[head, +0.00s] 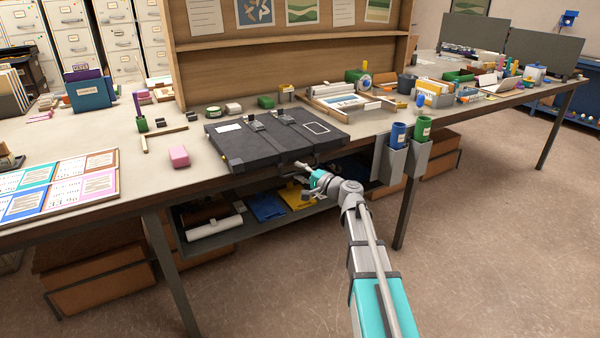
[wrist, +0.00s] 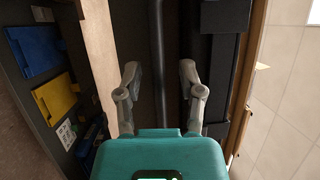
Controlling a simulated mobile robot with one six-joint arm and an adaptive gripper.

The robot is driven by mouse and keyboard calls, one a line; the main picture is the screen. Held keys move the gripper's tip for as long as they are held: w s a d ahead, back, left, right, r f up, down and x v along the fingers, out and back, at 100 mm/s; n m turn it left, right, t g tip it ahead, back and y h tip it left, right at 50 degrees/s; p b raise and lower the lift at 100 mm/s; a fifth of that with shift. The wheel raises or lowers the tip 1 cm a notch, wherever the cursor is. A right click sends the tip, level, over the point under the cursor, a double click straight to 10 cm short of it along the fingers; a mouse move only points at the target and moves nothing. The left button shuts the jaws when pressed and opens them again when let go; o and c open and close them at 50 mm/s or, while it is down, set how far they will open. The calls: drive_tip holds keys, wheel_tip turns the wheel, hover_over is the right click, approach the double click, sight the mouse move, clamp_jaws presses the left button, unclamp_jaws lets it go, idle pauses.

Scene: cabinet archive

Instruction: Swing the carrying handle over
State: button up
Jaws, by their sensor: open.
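A black flat case (head: 265,142) lies on the table with its front side at the table's front edge. It has straps, a white label and a white outlined rectangle on top. Its carrying handle (head: 287,171) is a dark bar at the front edge, partly hidden by my gripper in the head view. My gripper (head: 304,173) is in front of that edge, open. In the wrist view the handle (wrist: 156,45) runs as a dark bar between the spread fingers of my gripper (wrist: 159,72), with gaps on both sides. The case's dark side (wrist: 222,60) is to its right.
A shelf under the table holds a blue folder (head: 267,207) and a yellow folder (head: 298,196). Holders with a blue cup (head: 398,134) and a green cup (head: 422,129) hang at the table edge, right of my gripper. A pink block (head: 179,156) lies left of the case.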

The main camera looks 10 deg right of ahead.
sight(297, 172)
clamp_jaws()
drive_tip(key=shift+s+r+p, duration=0.15)
drive_tip(key=shift+r+p, duration=0.05)
drive_tip(key=shift+p, duration=0.5)
drive_tip(key=m+g+h+p, duration=0.1)
drive_tip(key=g+p, duration=0.1)
drive_tip(key=p, duration=0.2)
drive_tip(key=s+r+g+h+p, duration=0.1)
drive_tip(key=g+h+p, duration=0.1)
drive_tip(key=p, duration=0.3)
drive_tip(key=s+d+m+g+h+p, duration=0.1)
drive_tip(key=g+p, duration=0.2)
drive_tip(key=p, duration=0.1)
drive_tip(key=shift+s+r+m, duration=0.1)
drive_tip(key=shift+r+m, duration=0.2)
drive_tip(key=shift+r, duration=0.1)
drive_tip(key=shift+s+r+m+g+h+p, duration=0.15)
drive_tip(key=shift+r+m+g+h+p, duration=0.35)
drive_tip(key=shift+g+p, duration=0.95)
drive_tip(key=shift+s+r+m+g+h+p, duration=0.15)
drive_tip(key=shift+r+g+h+p, duration=0.4)
drive_tip(key=shift+g+p, duration=0.85)
drive_tip(key=shift+s+r+m+g+h+p, duration=0.1)
drive_tip(key=shift+r+m+g+h+p, duration=0.2)
drive_tip(key=shift+g+h+p, duration=0.8)
drive_tip(key=shift+g+y+p, duration=0.35)
drive_tip(key=shift+p, duration=0.05)
